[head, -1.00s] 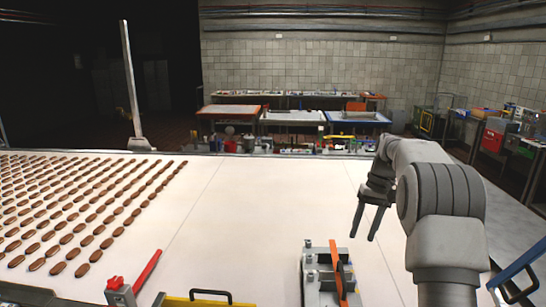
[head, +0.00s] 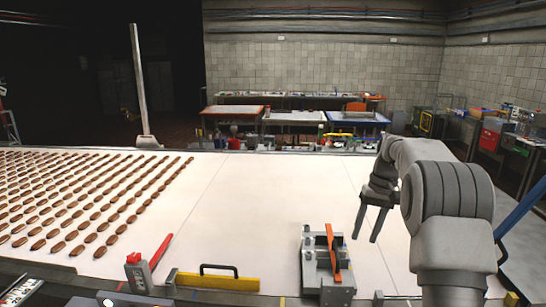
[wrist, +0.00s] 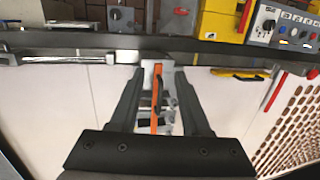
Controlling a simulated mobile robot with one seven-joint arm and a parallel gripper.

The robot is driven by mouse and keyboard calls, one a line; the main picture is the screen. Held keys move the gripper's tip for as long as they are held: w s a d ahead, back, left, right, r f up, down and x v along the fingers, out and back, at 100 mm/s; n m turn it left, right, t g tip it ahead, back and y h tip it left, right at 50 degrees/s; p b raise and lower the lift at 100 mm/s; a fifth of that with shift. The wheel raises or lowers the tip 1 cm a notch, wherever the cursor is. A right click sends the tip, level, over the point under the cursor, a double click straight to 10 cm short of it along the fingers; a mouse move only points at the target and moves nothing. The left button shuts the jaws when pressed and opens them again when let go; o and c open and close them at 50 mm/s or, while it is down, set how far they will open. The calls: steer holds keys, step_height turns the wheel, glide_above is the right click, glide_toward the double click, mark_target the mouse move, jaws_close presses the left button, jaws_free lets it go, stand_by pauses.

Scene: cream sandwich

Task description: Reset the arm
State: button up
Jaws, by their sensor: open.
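My gripper (head: 366,222) is at the right in the head view, above the white table (head: 265,205), with its two dark fingers apart and nothing between them. In the wrist view my gripper (wrist: 158,92) shows both fingers spread. A grey metal fixture (head: 310,262) with an orange bar (head: 334,250) stands near the table's front edge, left of my gripper and apart from it. The wrist view shows the orange bar (wrist: 157,105) between the fingers in the picture, farther away than they are.
Rows of brown oval biscuits (head: 85,205) cover the table's left side. A red-handled lever (head: 158,252) and a yellow bar with a black handle (head: 220,281) are at the front edge. Workbenches (head: 292,120) stand behind. The table's middle is clear.

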steer(key=s+a+r+t+h+b, duration=0.1)
steer(key=s+a+r+t, duration=0.15)
steer(key=s+r, duration=0.35)
steer(key=s+a+r+t+b, duration=0.1)
steer(key=s+a+r, duration=0.35)
steer(key=s, duration=0.35)
steer(key=s+a+f+t, duration=0.1)
steer(key=s+f, duration=0.1)
steer(key=s, duration=0.7)
steer(key=s+a+f+t+h+b, duration=0.1)
steer(key=s+a+f+t, duration=0.1)
steer(key=s, duration=0.8)
steer(key=shift+s+f+n, duration=0.2)
steer(key=shift+f+n, duration=0.2)
steer(key=shift+f, duration=0.4)
steer(key=shift+a, duration=0.1)
